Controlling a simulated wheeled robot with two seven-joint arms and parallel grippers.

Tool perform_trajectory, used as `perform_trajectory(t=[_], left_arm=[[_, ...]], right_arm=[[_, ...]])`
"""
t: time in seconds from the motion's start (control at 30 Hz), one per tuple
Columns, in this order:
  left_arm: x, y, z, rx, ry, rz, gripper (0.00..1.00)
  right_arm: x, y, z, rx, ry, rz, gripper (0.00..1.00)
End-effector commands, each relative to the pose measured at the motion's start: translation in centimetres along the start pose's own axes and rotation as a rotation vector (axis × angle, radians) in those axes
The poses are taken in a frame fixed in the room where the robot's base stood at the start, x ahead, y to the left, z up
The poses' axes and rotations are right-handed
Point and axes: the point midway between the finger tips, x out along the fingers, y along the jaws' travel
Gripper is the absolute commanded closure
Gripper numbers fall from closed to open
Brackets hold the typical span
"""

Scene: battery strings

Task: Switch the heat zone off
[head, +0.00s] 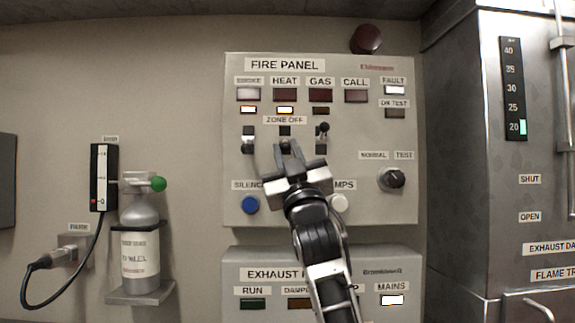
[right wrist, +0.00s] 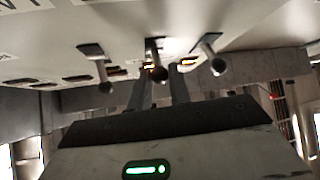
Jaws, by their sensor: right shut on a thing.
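The fire panel (head: 240,190) is on the wall ahead, with a ZONE OFF row of three toggle switches. My right gripper (head: 287,152) is at the middle switch, under the HEAT label, shut on its lever and hiding much of it. In the right wrist view the heat lever (right wrist: 157,73) shows between the two fingers. The smoke switch (head: 248,146) on the left has its knob down. The gas switch (head: 323,129) on the right has its knob up. The small lamp under HEAT (head: 285,110) is lit. My left gripper is not in view.
The small lamp under SMOKE (head: 248,110) and the FAULT lamp (head: 394,90) are lit. Below are a blue button (head: 250,204), a pale button (head: 339,203) and a rotary knob (head: 393,178). A gas bottle (head: 140,240) stands left on a shelf; a steel cabinet (head: 470,190) is right.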

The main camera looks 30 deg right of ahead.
Motion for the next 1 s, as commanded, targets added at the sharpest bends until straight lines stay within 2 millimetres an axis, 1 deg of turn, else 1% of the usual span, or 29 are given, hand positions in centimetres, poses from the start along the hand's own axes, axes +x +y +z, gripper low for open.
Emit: perform_trajectory(t=[0.03, 0.3, 0.7, 0.73, 0.8, 1.0], left_arm=[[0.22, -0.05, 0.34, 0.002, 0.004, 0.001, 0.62], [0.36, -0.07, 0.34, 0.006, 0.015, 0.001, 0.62], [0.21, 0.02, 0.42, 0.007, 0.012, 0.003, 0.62], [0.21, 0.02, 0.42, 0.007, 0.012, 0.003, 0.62], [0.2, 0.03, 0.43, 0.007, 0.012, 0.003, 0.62], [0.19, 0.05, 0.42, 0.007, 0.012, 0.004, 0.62]], right_arm=[[-0.27, -0.16, 0.41, -0.003, 0.016, 0.003, 1.0], [-0.19, -0.19, 0.52, -0.013, 0.07, 0.013, 1.0], [-0.14, -0.2, 0.5, -0.014, 0.075, 0.014, 1.0], [-0.14, -0.2, 0.5, -0.014, 0.074, 0.014, 0.75], [-0.14, -0.2, 0.5, -0.014, 0.074, 0.014, 0.59], [-0.13, -0.17, 0.48, -0.014, 0.074, 0.014, 0.59]])
